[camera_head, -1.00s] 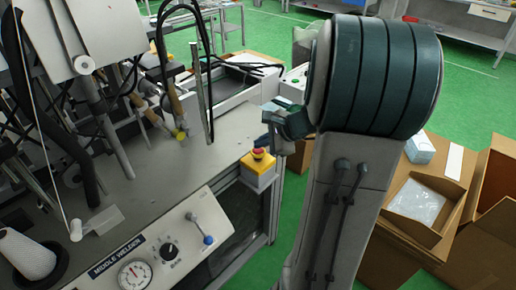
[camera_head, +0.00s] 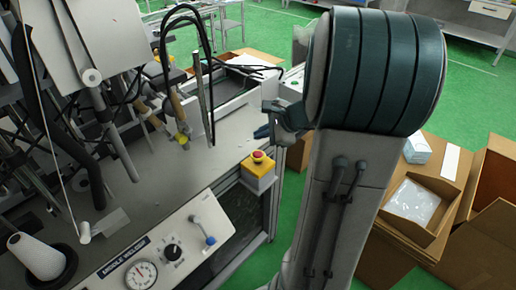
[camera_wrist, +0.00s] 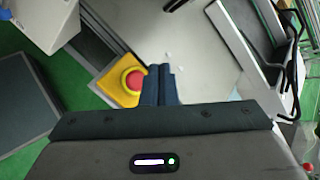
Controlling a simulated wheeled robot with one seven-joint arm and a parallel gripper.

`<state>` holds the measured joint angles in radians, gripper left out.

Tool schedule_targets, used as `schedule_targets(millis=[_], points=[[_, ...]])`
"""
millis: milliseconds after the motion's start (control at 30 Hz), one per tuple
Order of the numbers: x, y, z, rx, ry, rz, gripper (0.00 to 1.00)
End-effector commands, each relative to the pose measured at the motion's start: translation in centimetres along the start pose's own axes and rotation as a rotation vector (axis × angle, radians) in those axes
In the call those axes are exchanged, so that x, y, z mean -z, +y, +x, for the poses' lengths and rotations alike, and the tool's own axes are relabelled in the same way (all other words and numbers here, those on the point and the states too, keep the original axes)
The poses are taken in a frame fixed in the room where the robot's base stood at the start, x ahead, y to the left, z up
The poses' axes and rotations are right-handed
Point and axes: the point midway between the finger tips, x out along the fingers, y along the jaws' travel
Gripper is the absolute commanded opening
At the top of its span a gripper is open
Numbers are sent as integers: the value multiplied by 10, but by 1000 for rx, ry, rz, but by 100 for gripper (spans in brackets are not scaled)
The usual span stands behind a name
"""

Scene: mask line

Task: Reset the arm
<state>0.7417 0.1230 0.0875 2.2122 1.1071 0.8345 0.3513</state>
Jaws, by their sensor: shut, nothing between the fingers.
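My arm stands large at the centre right of the head view, and its upper part hides much of what lies behind it. My gripper (camera_head: 272,131) shows just left of the arm, above the right corner of the machine's worktop. In the wrist view my gripper (camera_wrist: 158,84) has its two dark fingers side by side and touching, with nothing between them. The fingers point at the worktop beside the red emergency button (camera_wrist: 132,80) on its yellow box. I cannot tell the exact height above the surface.
Open cardboard boxes (camera_head: 420,215) stand at right. Green floor (camera_head: 290,205) shows between machine and boxes.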

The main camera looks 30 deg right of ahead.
Motion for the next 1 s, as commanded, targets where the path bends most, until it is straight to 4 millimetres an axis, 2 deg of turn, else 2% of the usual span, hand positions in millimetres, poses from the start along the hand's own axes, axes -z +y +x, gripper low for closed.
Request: schedule_targets(millis=[100,633,767,900,1000], points=[[-5,-6,-8,0,1,-1,0],[-7,-3,-6,-6,0,-13,0],[-34,13,-5,-76,0,-158,0],[-82,54,-9,-231,0,-491,0],[-108,89,-19,-349,4,-770,0]])
